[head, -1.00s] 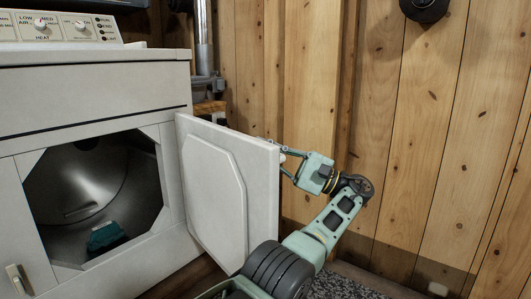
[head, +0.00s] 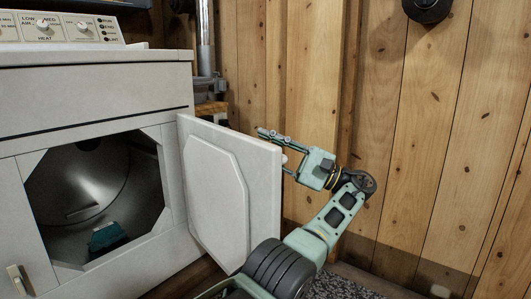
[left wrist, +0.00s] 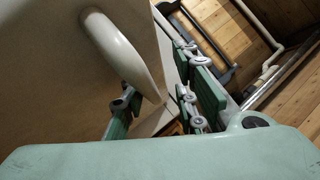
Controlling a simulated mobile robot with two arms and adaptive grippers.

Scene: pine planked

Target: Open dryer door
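The white dryer door (head: 232,190) stands swung wide open to the right of the dryer (head: 95,95). Its panelled inner face is toward me, and the dark drum opening (head: 95,190) is exposed. My left gripper (head: 275,148) is at the door's free right edge, on the outer side. Its fingers are spread, the upper one above the door's top edge and the lower one partly hidden behind the edge. In the left wrist view, the white curved door handle (left wrist: 128,55) lies near one finger of the open left gripper (left wrist: 160,92). My right gripper is out of view.
A teal cloth (head: 107,238) lies in the drum. A wooden plank wall (head: 440,130) stands close behind and right of the door. A metal pipe (head: 205,40) runs up behind the dryer. A dark speckled mat (head: 335,287) lies on the floor.

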